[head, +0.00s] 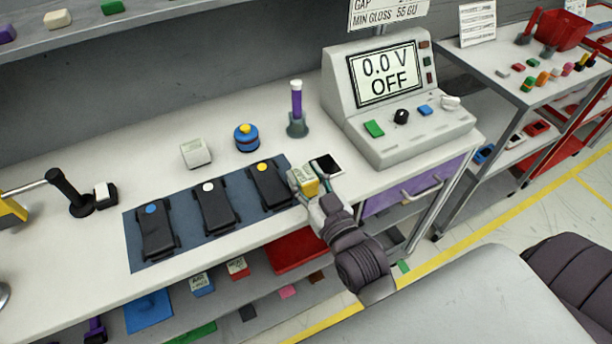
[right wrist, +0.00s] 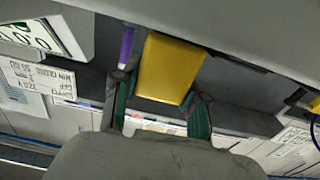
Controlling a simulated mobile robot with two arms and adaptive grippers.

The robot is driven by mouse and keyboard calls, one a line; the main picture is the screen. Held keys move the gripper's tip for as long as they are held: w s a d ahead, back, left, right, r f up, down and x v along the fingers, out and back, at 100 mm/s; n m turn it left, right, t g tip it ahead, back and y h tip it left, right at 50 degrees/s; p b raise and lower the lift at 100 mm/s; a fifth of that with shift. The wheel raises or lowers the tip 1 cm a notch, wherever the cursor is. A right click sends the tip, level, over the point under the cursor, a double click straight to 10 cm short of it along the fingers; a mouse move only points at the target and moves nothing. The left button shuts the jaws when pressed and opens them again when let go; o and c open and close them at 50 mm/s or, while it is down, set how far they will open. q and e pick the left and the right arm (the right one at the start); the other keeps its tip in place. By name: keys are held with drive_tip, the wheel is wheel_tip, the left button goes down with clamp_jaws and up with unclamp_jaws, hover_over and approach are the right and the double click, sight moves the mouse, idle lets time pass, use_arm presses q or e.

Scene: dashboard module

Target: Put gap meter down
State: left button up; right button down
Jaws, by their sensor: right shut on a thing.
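The gap meter (head: 310,186) is a small block with a yellow side and a pale top, at the bench's front edge in the head view. My right gripper (head: 316,192) is shut on it. In the right wrist view the yellow block (right wrist: 170,68) sits between the two green-lined fingers of my right gripper (right wrist: 162,100). It is beside the right end of the blue mat (head: 186,252) and close to a black-and-white card-like item (head: 327,167). I cannot tell whether its base touches the bench. My left gripper is not in view.
Three black devices lie on the mat, the nearest one marked yellow (head: 269,185). Bare bench (head: 225,95) lies behind the mat.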

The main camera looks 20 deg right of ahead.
drive_tip(key=c, duration=0.6)
unclamp_jaws()
drive_tip(key=shift+f, duration=0.1)
drive_tip(key=shift+r, duration=0.25)
drive_tip(key=shift+s+d+f+b, duration=0.1)
drive_tip(key=shift+s+b, duration=0.4)
drive_tip(key=shift+s, duration=2.5)
drive_tip(key=shift+s+f+b, duration=0.1)
drive_tip(key=shift+s+b, duration=0.35)
drive_tip(key=shift+s, duration=2.55)
